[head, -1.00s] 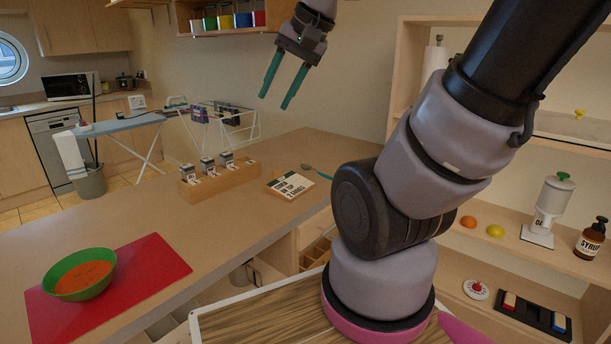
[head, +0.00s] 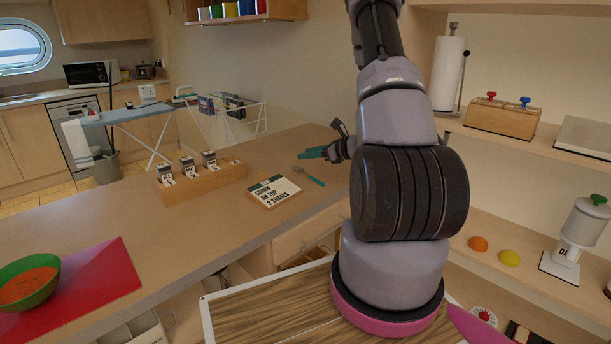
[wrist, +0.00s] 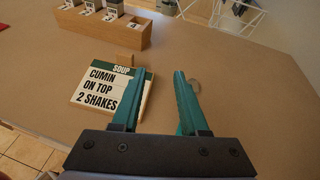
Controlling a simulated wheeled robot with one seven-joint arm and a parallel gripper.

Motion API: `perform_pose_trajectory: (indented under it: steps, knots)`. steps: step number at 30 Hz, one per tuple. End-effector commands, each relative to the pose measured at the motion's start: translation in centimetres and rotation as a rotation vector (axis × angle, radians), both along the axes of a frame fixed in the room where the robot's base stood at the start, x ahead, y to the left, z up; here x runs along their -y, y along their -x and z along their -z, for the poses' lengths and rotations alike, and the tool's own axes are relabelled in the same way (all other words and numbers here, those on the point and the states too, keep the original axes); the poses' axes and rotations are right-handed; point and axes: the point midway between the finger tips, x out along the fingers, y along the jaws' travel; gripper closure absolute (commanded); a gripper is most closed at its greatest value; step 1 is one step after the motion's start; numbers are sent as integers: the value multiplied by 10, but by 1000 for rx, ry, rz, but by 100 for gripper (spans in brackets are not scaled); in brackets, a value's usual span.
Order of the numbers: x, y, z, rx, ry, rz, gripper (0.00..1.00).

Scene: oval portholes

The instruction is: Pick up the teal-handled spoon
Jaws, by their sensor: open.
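The teal-handled spoon (head: 315,180) lies on the counter, just right of the soup sign. Its grey bowl end points to the back left and its teal handle to the front right. In the wrist view the spoon's bowl (wrist: 196,86) shows just beyond the right finger, which seems to hide the handle. My gripper (head: 312,153) has teal fingers and is above the counter, behind the spoon in the head view.
The soup sign (head: 272,191), reading "cumin on top 2 shakes", is beside the spoon. A wooden rack (head: 200,182) with several shakers stands farther left. A green bowl (head: 28,282) sits on a red mat (head: 105,285). The counter behind the spoon is clear.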

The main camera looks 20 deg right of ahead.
Motion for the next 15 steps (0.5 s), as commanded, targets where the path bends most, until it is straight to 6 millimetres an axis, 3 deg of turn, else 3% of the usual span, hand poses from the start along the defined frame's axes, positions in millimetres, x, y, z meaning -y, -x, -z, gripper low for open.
perform_pose_trajectory:
  steps: [1,6,10,15]
  knots:
    - [17,2,25,-25,-19,71,56]
    - [60,9,73,-63,-43,247,56]
    - [72,9,89,-73,-46,297,56]
    - [66,-13,100,-73,-46,302,56]
